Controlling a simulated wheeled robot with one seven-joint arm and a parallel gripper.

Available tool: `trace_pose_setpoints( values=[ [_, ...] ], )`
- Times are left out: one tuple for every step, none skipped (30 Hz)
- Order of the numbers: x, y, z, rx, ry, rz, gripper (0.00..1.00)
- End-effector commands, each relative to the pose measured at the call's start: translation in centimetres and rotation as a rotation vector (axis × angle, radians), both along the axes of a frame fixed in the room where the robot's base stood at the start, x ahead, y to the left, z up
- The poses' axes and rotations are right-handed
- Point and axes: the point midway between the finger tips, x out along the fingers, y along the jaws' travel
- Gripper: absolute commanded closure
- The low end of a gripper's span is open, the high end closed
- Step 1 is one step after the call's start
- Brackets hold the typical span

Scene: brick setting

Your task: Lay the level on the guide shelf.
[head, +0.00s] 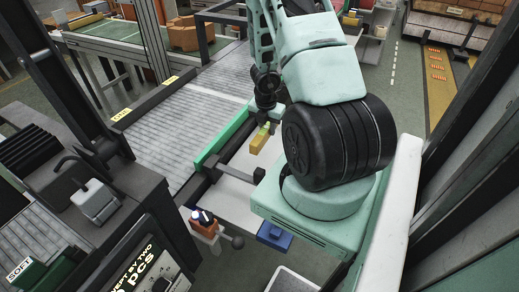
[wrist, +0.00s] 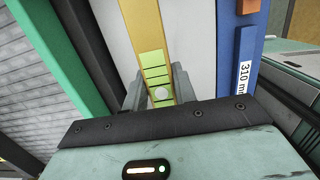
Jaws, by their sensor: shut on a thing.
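The level is a yellow bar with a light green marked section; it shows in the wrist view (wrist: 156,35) and as a short yellow piece in the head view (head: 258,142). My gripper (wrist: 157,86) is shut on its green section, one grey finger on each side. In the head view my gripper (head: 267,113) points down, with the level below it. The level is over or near a pale flat surface (head: 238,178) beside a green rail (head: 221,138). This looks like the guide shelf, but I cannot be sure. Whether the level touches it is unclear.
A ribbed conveyor (head: 175,118) runs left of the green rail. A dark machine stands left.

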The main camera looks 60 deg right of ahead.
Motion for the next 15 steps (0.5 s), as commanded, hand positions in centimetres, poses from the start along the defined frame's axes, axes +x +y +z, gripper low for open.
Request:
trace_pose_setpoints(
  values=[
    [-0.1, -0.3, 0.0, -0.002, -0.003, -0.007, 1.00],
    [-0.1, -0.4, 0.0, -0.002, -0.004, -0.008, 1.00],
    [-0.1, -0.5, 0.0, -0.002, -0.003, -0.008, 1.00],
    [0.0, -0.5, 0.1, -0.002, -0.003, -0.008, 1.00],
    [-0.1, -0.6, 0.0, -0.002, -0.002, -0.007, 1.00],
    [0.0, -0.6, -0.1, 0.000, -0.002, -0.007, 1.00],
    [0.0, -0.7, -0.4, 0.000, 0.000, -0.004, 1.00],
    [0.0, -0.7, -0.7, 0.001, 0.001, -0.004, 1.00],
    [0.0, -0.6, -1.4, 0.001, 0.002, -0.003, 1.00],
    [0.0, -0.6, -1.9, 0.001, 0.003, -0.001, 1.00],
    [0.0, -0.6, -2.5, 0.001, 0.003, 0.001, 1.00],
    [0.0, -0.6, -3.3, 0.001, 0.003, 0.000, 1.00],
    [0.0, -0.6, -3.8, 0.001, 0.003, 0.001, 1.00],
    [0.0, -0.6, -4.3, 0.001, 0.002, 0.000, 1.00],
    [0.0, -0.7, -4.8, 0.001, 0.002, -0.001, 1.00]
  ],
)
